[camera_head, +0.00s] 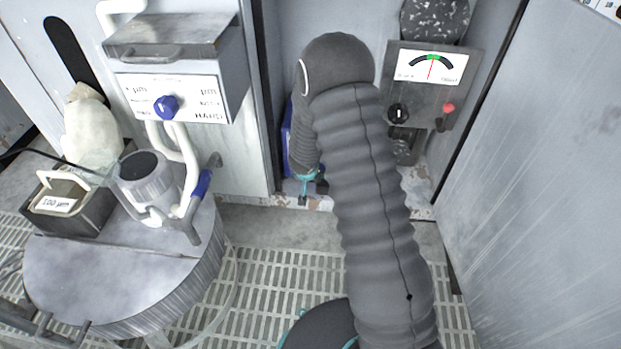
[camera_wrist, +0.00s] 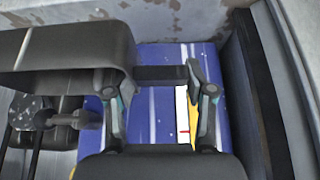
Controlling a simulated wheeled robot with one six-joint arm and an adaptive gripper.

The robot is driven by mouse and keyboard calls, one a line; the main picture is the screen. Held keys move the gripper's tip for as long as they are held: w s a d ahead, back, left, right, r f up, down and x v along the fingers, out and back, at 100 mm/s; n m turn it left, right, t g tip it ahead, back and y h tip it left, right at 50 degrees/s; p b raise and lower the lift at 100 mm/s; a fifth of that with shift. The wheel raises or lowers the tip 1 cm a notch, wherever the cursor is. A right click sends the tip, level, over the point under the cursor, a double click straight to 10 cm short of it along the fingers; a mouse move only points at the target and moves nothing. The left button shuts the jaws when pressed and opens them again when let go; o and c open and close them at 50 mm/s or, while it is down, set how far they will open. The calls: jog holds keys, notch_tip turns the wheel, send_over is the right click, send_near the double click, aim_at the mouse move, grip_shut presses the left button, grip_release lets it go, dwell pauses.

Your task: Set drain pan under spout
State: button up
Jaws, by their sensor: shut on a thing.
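My gripper (camera_wrist: 161,76) is shut on a dark bar-like part that spans between its two fingers in the wrist view. This part appears to join a dark grey pan (camera_wrist: 70,45) at the upper left, which I take as the drain pan. A dark tap-like fitting (camera_wrist: 65,119), perhaps the spout, shows below the pan in the wrist view. In the head view a dark fitting (camera_head: 404,148) sits under the gauge panel. My gripper (camera_head: 308,184) is mostly hidden behind my arm there, and the pan cannot be made out.
A blue box (camera_wrist: 150,122) with white and yellow marks lies behind my gripper; its edge shows in the head view (camera_head: 287,138). Grey walls (camera_head: 545,150) close in the right side. A round platen (camera_head: 120,275) with a grey cylinder (camera_head: 146,185) stands at left.

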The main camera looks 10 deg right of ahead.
jog(key=b+x, duration=0.3)
jog(key=x, duration=0.4)
jog(key=shift+w+d+f+b, duration=0.1)
jog(key=shift+f+b, duration=0.25)
jog(key=shift+w+f, duration=0.15)
jog(key=shift+w, duration=0.05)
jog(key=shift+f, duration=0.1)
jog(key=o, duration=1.4)
jog(key=shift+c, duration=0.2)
